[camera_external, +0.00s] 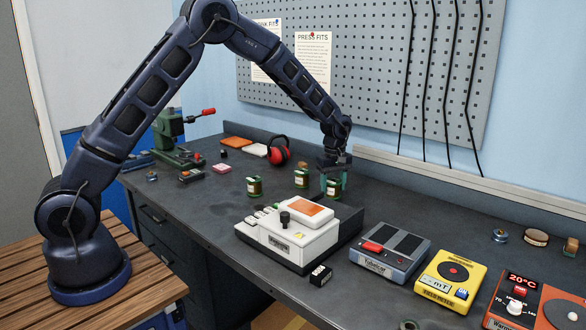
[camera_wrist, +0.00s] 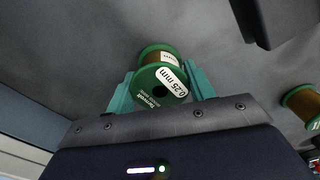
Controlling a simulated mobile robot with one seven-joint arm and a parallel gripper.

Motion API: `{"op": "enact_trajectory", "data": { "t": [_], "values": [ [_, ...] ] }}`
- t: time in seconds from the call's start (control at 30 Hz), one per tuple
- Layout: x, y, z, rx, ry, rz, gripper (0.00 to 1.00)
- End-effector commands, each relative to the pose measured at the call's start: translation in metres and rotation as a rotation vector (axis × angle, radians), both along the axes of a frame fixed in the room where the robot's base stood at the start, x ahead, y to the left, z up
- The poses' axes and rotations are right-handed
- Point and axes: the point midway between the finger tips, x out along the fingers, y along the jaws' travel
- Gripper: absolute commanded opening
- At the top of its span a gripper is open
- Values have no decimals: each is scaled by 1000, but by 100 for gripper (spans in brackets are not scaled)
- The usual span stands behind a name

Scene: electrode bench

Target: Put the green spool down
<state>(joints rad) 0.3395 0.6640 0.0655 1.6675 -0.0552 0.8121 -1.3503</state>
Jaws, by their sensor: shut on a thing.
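My gripper (camera_external: 334,182) reaches down over the dark bench, right of two green-flanged spools. In the wrist view its teal fingers are shut on a green spool (camera_wrist: 160,78) with brown wire and a white label reading 0.25 mm. In the external view the held spool is mostly hidden by the fingers. It is low, close to the bench top (camera_external: 390,205); I cannot tell whether it touches. The other two spools, a left one (camera_external: 254,187) and a nearer one (camera_external: 301,178), stand on the bench. One more spool shows at the right edge of the wrist view (camera_wrist: 303,104).
A white instrument (camera_external: 305,242) stands in front of my gripper. A grey device (camera_external: 390,255), a yellow device (camera_external: 451,278) and an orange heater unit (camera_external: 535,302) line the front right. Red ear defenders (camera_external: 279,152) lie behind left. Bench right of my gripper is mostly clear.

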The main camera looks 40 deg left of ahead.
Motion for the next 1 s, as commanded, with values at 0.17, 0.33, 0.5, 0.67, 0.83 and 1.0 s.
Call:
{"op": "enact_trajectory", "data": {
  "t": [0.17, 0.33, 0.5, 0.67, 0.83, 1.0],
  "values": [
    [1, 0, -1, -1, -2, 0, 12],
    [0, 0, -3, -1, -2, 0, 12],
    [0, 0, -5, 0, -1, 0, 71],
    [0, 0, -5, 0, -1, 0, 75],
    [0, 0, -3, 0, -1, 0, 75],
    [0, -1, 10, -1, -2, -1, 75]
  ]
}}
